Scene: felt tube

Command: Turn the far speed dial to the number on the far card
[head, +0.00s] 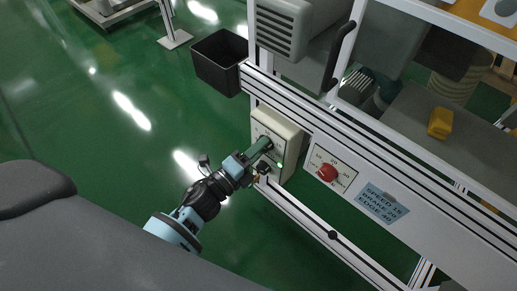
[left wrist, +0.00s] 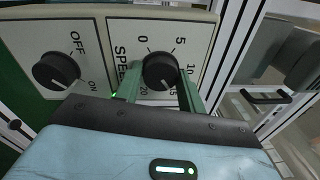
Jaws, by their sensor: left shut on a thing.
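My left gripper (head: 266,150) reaches from the left to a cream control box (head: 291,131) on the frame. In the left wrist view its green fingers (left wrist: 162,85) stand on both sides of the black speed dial (left wrist: 160,66) and are shut on it. The dial's scale shows 0, 5, 10, 15 and 20; its pointer seems to face down toward the 20 side, partly hidden by the gripper. My right gripper is not seen.
A black OFF/ON knob (left wrist: 57,71) sits left of the speed dial. A red dial (head: 327,173) on a white plate is on the rail between box and card. A black bin (head: 220,61) hangs at the frame's far end. Green floor is open on the left.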

